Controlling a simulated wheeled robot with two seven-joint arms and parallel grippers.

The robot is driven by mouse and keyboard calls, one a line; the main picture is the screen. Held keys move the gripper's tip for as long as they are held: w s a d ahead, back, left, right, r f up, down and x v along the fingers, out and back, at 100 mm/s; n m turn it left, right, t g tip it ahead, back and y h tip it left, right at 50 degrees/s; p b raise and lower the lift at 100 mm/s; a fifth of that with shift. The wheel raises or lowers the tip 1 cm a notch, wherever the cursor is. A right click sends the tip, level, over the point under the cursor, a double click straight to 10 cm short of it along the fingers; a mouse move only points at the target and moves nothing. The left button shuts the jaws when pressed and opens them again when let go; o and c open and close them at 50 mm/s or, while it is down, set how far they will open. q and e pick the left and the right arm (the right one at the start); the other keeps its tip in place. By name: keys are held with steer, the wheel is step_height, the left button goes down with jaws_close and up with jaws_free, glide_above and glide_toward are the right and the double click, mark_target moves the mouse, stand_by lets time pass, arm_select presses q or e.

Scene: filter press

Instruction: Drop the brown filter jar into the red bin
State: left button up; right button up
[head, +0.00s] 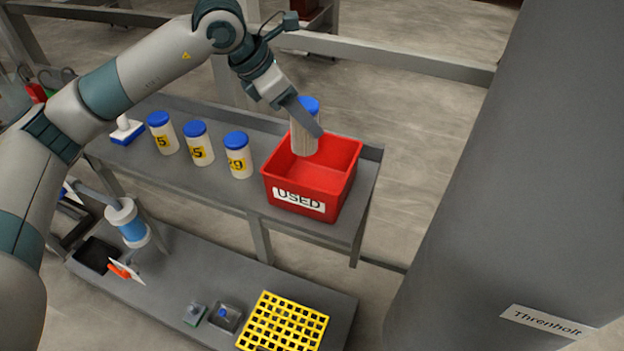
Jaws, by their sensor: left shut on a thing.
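My left gripper (306,117) is shut on a jar (304,142) with a blue lid and pale tan ribbed contents. The gripper finger crosses in front of the jar. The jar is upright over the back left part of the red bin (298,200), which carries a "USED" label. The jar's lower end shows at about the level of the bin's opening. I cannot tell whether it touches the bin. The bin stands at the right end of the grey shelf. My right gripper is not in view.
Several blue-lidded jars with yellow number labels, such as this one (238,155), stand in a row left of the bin. A brush (127,131) lies at the shelf's left. A yellow grid (283,324) lies on the lower bench. A large grey column (505,190) stands at right.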

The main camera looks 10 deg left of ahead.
arm_select(q)
steer(key=shift+f, duration=0.85)
steer(key=o, duration=1.2)
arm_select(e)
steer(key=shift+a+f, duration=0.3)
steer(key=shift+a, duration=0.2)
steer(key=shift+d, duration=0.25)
arm_select(q)
steer(key=shift+s+a+r+b, duration=0.2)
steer(key=shift+a+r+b, duration=0.05)
steer(key=shift+r+b, duration=0.3)
steer(key=b+v, duration=0.4)
steer(key=v, duration=1.2)
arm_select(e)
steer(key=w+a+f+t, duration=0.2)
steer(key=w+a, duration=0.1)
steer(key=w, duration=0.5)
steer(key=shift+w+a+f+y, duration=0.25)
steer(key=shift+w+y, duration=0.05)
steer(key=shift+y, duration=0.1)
